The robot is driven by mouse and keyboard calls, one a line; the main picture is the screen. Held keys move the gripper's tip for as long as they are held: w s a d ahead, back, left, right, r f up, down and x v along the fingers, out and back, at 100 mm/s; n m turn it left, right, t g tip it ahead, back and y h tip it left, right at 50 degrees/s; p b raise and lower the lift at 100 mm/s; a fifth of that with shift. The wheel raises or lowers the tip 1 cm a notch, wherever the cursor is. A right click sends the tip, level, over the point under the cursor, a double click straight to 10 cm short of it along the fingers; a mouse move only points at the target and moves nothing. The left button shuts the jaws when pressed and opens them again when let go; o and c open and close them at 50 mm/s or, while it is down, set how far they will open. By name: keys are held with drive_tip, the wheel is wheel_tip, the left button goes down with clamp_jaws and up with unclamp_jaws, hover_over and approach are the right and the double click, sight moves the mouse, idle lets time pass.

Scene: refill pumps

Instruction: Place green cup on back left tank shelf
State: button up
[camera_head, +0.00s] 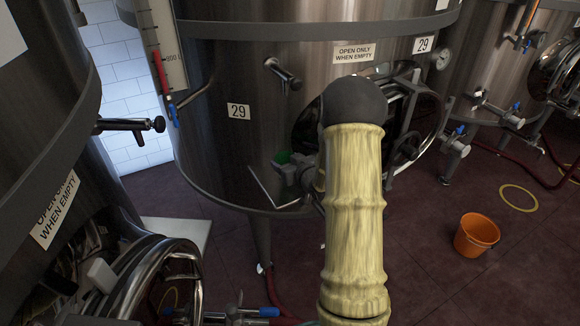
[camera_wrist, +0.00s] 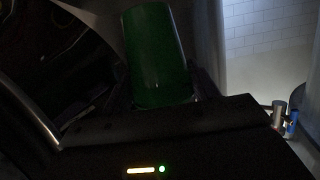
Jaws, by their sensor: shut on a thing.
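The green cup (camera_head: 283,157) shows as a small green patch at the front of tank 29 (camera_head: 235,150) in the head view. My gripper (camera_head: 290,172) is at the cup, partly hidden behind my arm. In the wrist view the dark green cup (camera_wrist: 155,50) stands out between the fingers of my gripper (camera_wrist: 163,88), which is shut on it. A thin bright metal edge (camera_head: 272,200) lies just below the gripper; I cannot tell whether it is the tank shelf. The gap between cup and tank is unclear.
A valve handle (camera_head: 286,74) sticks out above the gripper. Another tank (camera_head: 40,110) with a tap (camera_head: 130,125) stands close on the left. An orange bucket (camera_head: 477,235) and a yellow ring (camera_head: 518,197) are on the dark red floor at the right, with free room around them.

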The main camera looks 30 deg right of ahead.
wheel_tip(320, 180, down, 2)
drive_tip(key=shift+s, duration=0.1)
drive_tip(key=shift+a, duration=0.4)
drive_tip(key=shift+d+f, duration=0.15)
drive_tip(key=shift+f, duration=0.1)
drive_tip(key=o, duration=0.9)
drive_tip(key=shift+d+r, duration=0.1)
drive_tip(key=shift+o, duration=0.2)
drive_tip(key=shift+d, duration=0.1)
